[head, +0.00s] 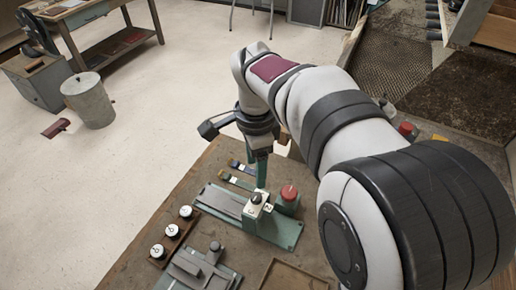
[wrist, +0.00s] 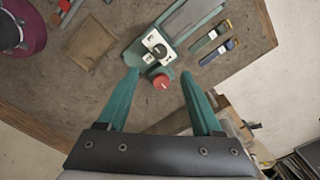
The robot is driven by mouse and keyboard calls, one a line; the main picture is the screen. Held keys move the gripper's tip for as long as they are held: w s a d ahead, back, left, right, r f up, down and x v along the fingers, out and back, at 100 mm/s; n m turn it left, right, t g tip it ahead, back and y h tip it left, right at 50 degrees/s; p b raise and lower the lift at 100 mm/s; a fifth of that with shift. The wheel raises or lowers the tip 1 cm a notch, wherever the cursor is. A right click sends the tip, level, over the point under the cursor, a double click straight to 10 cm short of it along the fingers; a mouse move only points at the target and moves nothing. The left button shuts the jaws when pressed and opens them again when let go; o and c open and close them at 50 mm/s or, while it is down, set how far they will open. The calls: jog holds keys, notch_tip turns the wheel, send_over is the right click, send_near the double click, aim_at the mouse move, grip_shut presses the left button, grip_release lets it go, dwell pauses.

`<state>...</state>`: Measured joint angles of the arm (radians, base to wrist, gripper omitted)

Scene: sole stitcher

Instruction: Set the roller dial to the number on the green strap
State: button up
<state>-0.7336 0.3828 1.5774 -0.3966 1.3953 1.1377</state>
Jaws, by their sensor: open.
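The stitcher is a green machine (head: 275,233) on the wooden bench, with a white-topped block (head: 257,203) and a red knob (head: 288,194). In the wrist view, the white block (wrist: 155,46) carries dark round parts; the dial's number is too small to read. The green strap (wrist: 209,37) lies flat beside the stitcher, next to a blue strap (wrist: 217,53); I cannot read its number. My gripper (head: 261,182) points down above the stitcher. In the wrist view my gripper (wrist: 160,76) is open and empty, its fingers either side of the red knob (wrist: 161,82) in the picture.
Several round numbered pieces (head: 171,230) sit in a wooden holder at the bench's left. A grey metal fixture (head: 205,265) and a shallow wooden tray (head: 292,277) lie at the front. A grey bin (head: 88,100) stands on the open floor.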

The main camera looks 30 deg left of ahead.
notch_tip(320, 180, up, 5)
jog(key=shift+f, duration=0.1)
dwell(0.3)
jog(key=s+d+n+y, duration=0.1)
jog(key=s+d, duration=0.2)
jog(key=d, duration=0.6)
jog(key=s+d+n, duration=0.1)
jog(key=s+d, duration=0.3)
jog(key=d, duration=0.4)
jog(key=s+d+f+n, duration=0.1)
jog(key=s+d+f, duration=0.4)
jog(key=s, duration=0.5)
jog(key=shift+s+d+f+n+y, duration=0.2)
jog(key=shift+s+d+n+y, duration=0.15)
jog(key=shift+d, duration=0.7)
